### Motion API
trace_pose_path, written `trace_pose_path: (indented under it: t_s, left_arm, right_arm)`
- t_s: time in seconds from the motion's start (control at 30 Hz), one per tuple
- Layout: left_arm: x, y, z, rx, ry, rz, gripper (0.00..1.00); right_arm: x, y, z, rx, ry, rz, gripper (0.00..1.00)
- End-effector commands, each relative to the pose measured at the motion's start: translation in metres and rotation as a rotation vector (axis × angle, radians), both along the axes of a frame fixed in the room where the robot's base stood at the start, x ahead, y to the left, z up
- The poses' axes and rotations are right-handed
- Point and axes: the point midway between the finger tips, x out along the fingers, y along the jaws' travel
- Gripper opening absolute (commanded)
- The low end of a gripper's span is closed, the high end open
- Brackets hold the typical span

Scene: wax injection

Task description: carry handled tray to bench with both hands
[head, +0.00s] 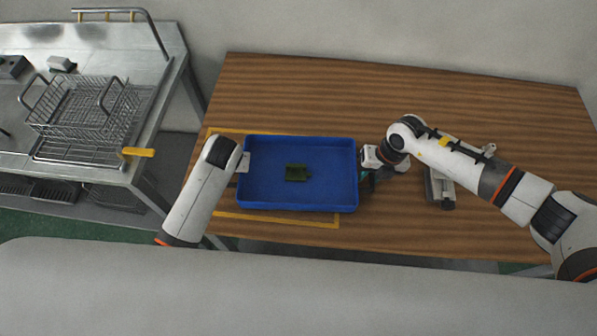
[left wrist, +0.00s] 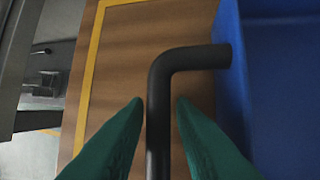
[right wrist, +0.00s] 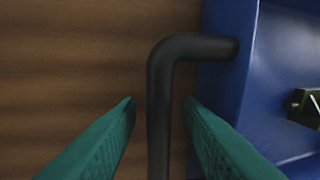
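The blue tray (head: 345,199) sits on the wooden table, over part of a yellow outline. A small dark green part (head: 297,173) lies inside it; the right wrist view shows its edge (right wrist: 304,105). My left gripper (left wrist: 158,105) is at the tray's left end, its green fingers open on both sides of a black handle (left wrist: 185,60), with slight gaps. My right gripper (right wrist: 160,105) is at the right end, its fingers open around the other black handle (right wrist: 190,46), with gaps both sides. In the head view the handles are mostly hidden by my wrists.
A steel bench (head: 150,55) with a wire basket (head: 85,110) and a raised rail stands at the left, across a gap from the table (head: 450,95). A grey device (head: 440,188) sits on the table beneath my right arm. The table's back is clear.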

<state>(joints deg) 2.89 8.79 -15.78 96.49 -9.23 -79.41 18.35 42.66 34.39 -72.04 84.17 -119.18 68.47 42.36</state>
Motion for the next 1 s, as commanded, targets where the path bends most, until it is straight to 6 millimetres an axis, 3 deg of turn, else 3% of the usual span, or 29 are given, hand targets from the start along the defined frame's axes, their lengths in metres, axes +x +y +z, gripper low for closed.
trace_pose_path:
  t_s: [0.03, 0.13, 0.2, 0.67, 1.0]
  left_arm:
    - [0.0, 0.0, 0.0, 0.0, 0.0, 0.0, 0.17]
    - [0.0, 0.0, 0.0, 0.0, 0.0, 0.0, 0.0]
    - [0.0, 0.0, 0.0, 0.0, 0.0, 0.0, 0.0]
    - [0.0, 0.0, 0.005, 0.0, -0.002, 0.0, 0.0]
    - [0.0, 0.0, 0.038, 0.0, -0.001, 0.0, 0.0]
  right_arm:
    - [0.0, 0.0, 0.0, 0.0, 0.0, 0.0, 0.27]
    - [0.0, 0.0, 0.0, 0.0, 0.0, 0.0, 0.11]
    - [0.0, 0.0, 0.0, 0.0, 0.0, 0.0, 0.0]
    - [0.001, 0.0, 0.005, 0.0, -0.001, 0.0, 0.0]
    - [0.001, 0.0, 0.038, 0.0, -0.001, 0.0, 0.0]
